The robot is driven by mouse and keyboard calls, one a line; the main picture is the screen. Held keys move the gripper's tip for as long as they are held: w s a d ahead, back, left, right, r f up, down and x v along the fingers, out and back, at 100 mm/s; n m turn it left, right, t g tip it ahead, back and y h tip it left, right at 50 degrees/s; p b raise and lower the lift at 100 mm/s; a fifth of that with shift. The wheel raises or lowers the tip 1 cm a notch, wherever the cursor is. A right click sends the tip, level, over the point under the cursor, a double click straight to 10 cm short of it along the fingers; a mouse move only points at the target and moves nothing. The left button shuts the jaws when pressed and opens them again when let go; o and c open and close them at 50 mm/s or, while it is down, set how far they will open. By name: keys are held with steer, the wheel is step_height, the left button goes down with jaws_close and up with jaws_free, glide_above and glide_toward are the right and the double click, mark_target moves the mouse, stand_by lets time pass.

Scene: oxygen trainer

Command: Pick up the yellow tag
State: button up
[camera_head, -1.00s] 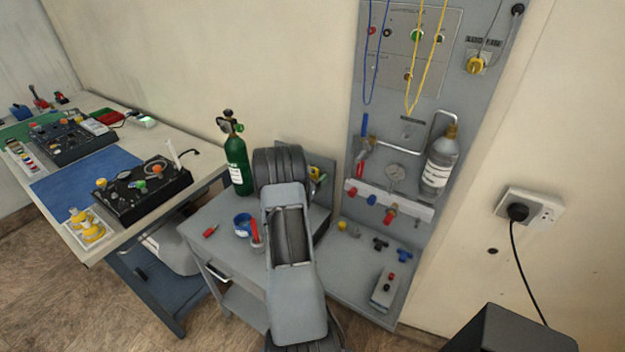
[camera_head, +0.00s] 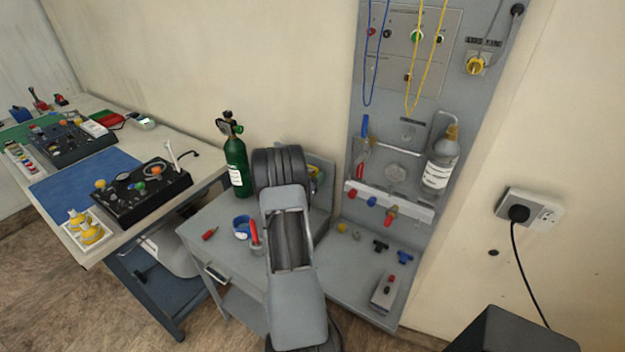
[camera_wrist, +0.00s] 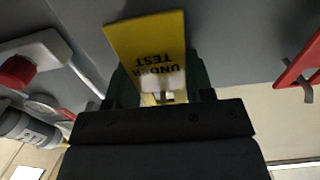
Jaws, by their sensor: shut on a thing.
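The yellow tag (camera_wrist: 146,38), with upside-down black "UNDER TEST" lettering, fills the top middle of the wrist view. My gripper (camera_wrist: 158,86) is shut on its near end, and a pale piece shows between the fingers. In the head view my arm hides the gripper, and a small yellow patch (camera_head: 316,172) shows just right of the arm; I cannot tell if it is the tag.
A green cylinder (camera_head: 236,165) stands left of my arm on the grey cabinet, near a blue roll (camera_head: 241,226). The grey panel (camera_head: 350,215) with valves and a grey bottle (camera_head: 440,160) rises at right. A workbench (camera_head: 185,150) stands at left.

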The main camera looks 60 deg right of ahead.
steer(key=a+b, duration=0.2)
steer(key=a, duration=0.2)
step_height(320, 180, up, 14)
stand_by(1.1)
